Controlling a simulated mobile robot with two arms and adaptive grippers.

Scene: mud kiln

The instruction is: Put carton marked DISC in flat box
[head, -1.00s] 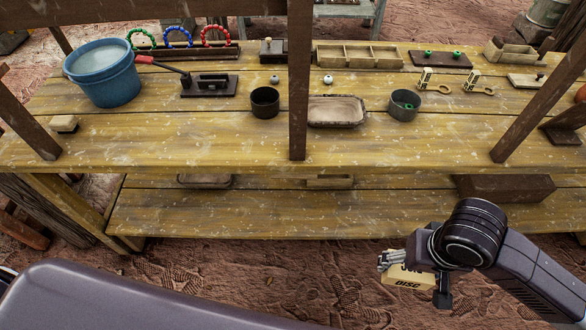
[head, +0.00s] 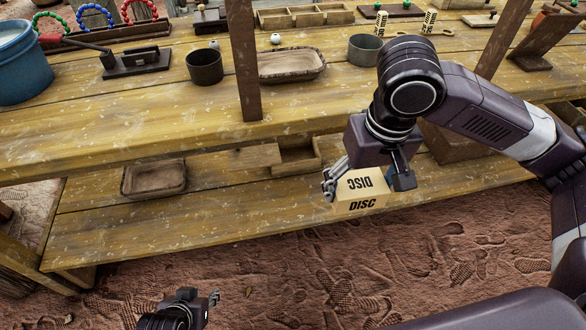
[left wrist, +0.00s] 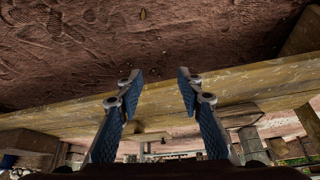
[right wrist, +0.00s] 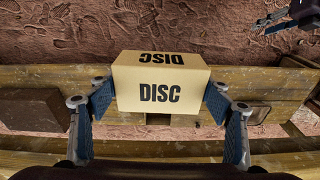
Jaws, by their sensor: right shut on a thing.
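The cream carton marked DISC (head: 360,190) is in my right gripper (head: 366,180), in front of the lower shelf and above the ground. In the right wrist view the carton (right wrist: 160,85) sits between the two blue-padded fingers, its lettering facing the camera. On the lower shelf are a shallow brown tray (head: 154,192) at the left and a low open wooden box (head: 299,160) with a flat piece beside it; I cannot tell which is the flat box. My left gripper (head: 204,300) is low at the front, empty, its fingers apart in the left wrist view (left wrist: 158,80).
The upper shelf (head: 120,125) holds a blue bucket (head: 22,70), a dark cup (head: 205,68), a grey cup (head: 364,50) and a shallow tray (head: 291,66). A post (head: 245,60) rises from it. A dark brown block (head: 455,145) stands at the lower shelf's right. The lower shelf's front is bare.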

